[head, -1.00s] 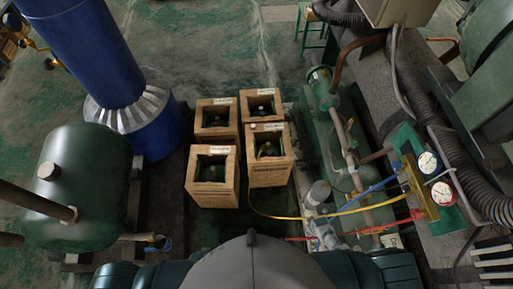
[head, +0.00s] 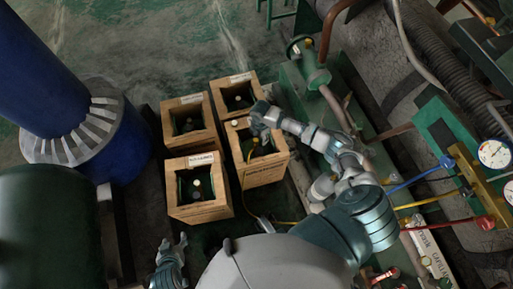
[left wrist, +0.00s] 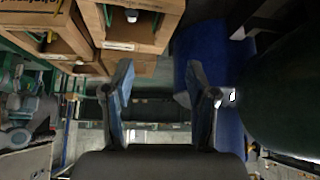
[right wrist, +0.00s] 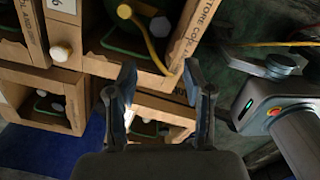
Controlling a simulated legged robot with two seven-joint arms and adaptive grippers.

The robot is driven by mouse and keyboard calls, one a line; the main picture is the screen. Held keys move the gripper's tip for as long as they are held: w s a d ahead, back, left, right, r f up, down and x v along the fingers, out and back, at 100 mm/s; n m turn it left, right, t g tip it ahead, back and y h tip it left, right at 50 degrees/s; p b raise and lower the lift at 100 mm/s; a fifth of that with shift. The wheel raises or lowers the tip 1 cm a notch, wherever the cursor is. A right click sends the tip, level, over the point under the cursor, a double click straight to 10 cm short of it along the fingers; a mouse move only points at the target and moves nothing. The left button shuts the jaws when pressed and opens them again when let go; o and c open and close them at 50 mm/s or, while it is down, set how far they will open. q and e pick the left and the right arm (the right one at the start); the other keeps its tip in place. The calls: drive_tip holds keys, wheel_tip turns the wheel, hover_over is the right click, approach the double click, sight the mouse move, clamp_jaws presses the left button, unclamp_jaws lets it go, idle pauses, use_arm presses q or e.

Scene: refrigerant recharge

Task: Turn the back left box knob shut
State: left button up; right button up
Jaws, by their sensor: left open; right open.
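The back left wooden box (head: 167,126) is open at the top, with a small pale knob (head: 188,124) on the dark cylinder inside. My right gripper (head: 262,124) is over the front right box (head: 262,174), to the right of the back left box and apart from its knob. In the right wrist view its fingers (right wrist: 165,88) are open and empty, below a yellow hose (right wrist: 150,45) at a box opening. My left gripper (head: 174,247) is low, in front of the front left box (head: 200,212). In the left wrist view its fingers (left wrist: 162,92) are open and empty.
The back right box (head: 216,98) stands beside the back left one. A blue column (head: 45,70) and a green tank (head: 45,230) stand left. Pipes and a gauge manifold (head: 475,180) with coloured hoses are at right. Floor behind the boxes is clear.

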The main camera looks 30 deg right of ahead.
drive_tip(key=b, duration=0.3)
hover_over(260, 150)
wheel_tip(260, 150, down, 8)
drive_tip(key=shift+a+r, duration=0.1)
drive_tip(key=shift+a, duration=0.05)
wheel_tip(260, 150, down, 6)
drive_tip(key=shift+f+b, duration=0.15)
drive_tip(key=shift+b, duration=0.8)
use_arm(q)
drive_tip(key=w+d+r+t+h, duration=0.3)
drive_tip(key=w+d+r+t, duration=0.1)
drive_tip(key=w+r+t, duration=0.6)
drive_tip(key=shift+w+d+r+t, duration=0.15)
drive_tip(key=shift+d+r+t, duration=0.15)
drive_tip(key=shift+r+t, duration=0.3)
use_arm(e)
drive_tip(key=shift+f, duration=0.35)
use_arm(q)
drive_tip(key=shift+f, duration=0.1)
use_arm(e)
drive_tip(key=c, duration=0.9)
